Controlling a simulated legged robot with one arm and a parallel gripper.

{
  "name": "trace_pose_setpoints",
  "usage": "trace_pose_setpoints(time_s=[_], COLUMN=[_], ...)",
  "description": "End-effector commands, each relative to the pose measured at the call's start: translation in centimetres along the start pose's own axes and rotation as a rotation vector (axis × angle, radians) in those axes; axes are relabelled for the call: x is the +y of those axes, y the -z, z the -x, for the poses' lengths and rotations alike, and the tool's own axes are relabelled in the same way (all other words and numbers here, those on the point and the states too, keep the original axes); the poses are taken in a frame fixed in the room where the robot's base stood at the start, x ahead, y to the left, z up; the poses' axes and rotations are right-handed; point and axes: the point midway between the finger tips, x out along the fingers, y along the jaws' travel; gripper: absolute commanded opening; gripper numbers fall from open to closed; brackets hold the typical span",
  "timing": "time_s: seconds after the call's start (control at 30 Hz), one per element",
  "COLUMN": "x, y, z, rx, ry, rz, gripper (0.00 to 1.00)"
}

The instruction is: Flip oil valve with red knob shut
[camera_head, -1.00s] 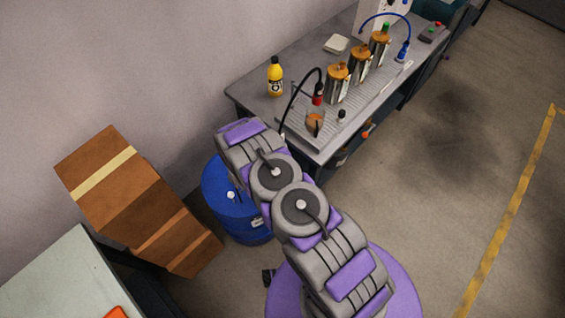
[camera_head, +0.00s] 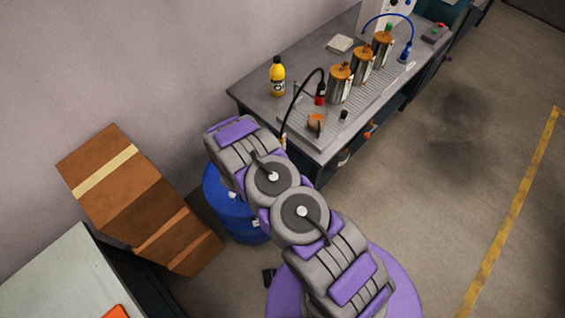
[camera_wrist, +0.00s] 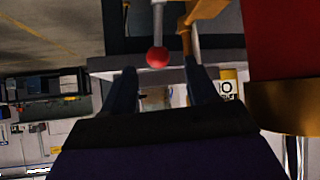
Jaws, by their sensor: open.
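A red ball-shaped knob (camera_wrist: 158,57) on a grey rod shows in the wrist view. It appears between the dark fingertips of my gripper (camera_wrist: 163,76), which are spread apart. I cannot tell whether the knob lies in the gap or beyond it, and I see no contact. An orange valve-like part (camera_wrist: 186,38) stands just right of the knob. In the head view, a small orange part (camera_head: 316,121) stands near the front end of the bench (camera_head: 322,152). I cannot make out the knob there, and my arm hides the gripper.
A black hose with a red fitting (camera_head: 320,94) arches over the bench. Several metal canisters with orange tops (camera_head: 341,84) and a yellow bottle (camera_head: 277,76) stand there. A large red body with a brass ring (camera_wrist: 285,105) is close on the wrist view's right. A blue barrel (camera_head: 228,203) stands beside the bench.

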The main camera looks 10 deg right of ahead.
Motion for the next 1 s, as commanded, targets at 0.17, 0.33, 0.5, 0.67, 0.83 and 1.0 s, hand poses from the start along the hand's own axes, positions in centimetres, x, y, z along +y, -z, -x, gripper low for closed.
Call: trace_pose_setpoints(time_s=[0.17, 0.33, 0.5, 0.67, 0.83, 1.0], x=[-0.3, -0.3, -0.3, -0.2, -0.2, -0.2], y=[0.0, 0.0, 0.0, 0.0, 0.0, 0.0], z=[4.3, 8.0, 11.0, 12.6, 13.1, 13.1], rx=[0.0, 0.001, 0.002, 0.003, 0.002, 0.002], ry=[0.005, 0.004, 0.005, 0.002, 0.001, 0.001], rz=[0.003, 0.003, 0.002, 0.003, 0.001, 0.001], gripper=[0.58, 0.58, 0.58, 0.58, 0.58, 0.58])
